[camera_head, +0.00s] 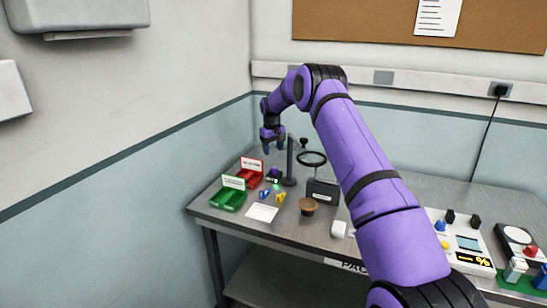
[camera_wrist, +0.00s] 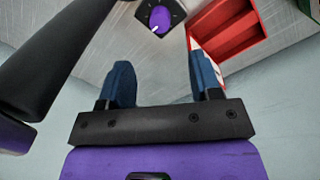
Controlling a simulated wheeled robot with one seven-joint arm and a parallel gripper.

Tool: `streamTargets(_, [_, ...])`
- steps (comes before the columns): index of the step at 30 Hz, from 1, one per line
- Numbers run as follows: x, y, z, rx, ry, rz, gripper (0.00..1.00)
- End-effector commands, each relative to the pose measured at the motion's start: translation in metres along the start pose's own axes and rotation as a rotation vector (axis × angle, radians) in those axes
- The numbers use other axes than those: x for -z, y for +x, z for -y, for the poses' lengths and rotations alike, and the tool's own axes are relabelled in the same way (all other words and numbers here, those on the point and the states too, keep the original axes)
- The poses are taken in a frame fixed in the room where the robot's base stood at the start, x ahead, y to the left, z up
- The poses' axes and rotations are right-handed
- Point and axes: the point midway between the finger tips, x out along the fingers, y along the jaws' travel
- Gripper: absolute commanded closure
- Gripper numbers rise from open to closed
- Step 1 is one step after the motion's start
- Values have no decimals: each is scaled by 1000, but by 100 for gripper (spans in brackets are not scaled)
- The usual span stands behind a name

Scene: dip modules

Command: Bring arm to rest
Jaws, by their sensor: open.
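My purple arm reaches across the workbench (camera_head: 395,220) in the head view, bent at the elbow, with its end hanging over the back left of the bench. My gripper (camera_head: 273,150) points down, above the bench surface. In the wrist view my gripper (camera_wrist: 163,85) shows two blue fingers set apart, with nothing between them. Below it in the wrist view are a dark box with a purple knob (camera_wrist: 160,18) and part of a red bin (camera_wrist: 232,28), both apart from the fingers.
A green bin (camera_head: 228,200) and a red bin (camera_head: 247,179) stand at the bench's left. A dark post (camera_head: 290,165) with a ring (camera_head: 312,159) rises close right of my gripper. A wooden knob (camera_head: 308,205) and a white panel (camera_head: 460,240) sit further right. Walls border the bench.

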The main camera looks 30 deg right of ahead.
Motion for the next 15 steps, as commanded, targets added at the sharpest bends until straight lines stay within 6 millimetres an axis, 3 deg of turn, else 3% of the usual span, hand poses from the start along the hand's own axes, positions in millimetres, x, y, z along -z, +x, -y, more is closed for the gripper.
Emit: streamTargets(15, [0,-7,0,0,0,1,42])
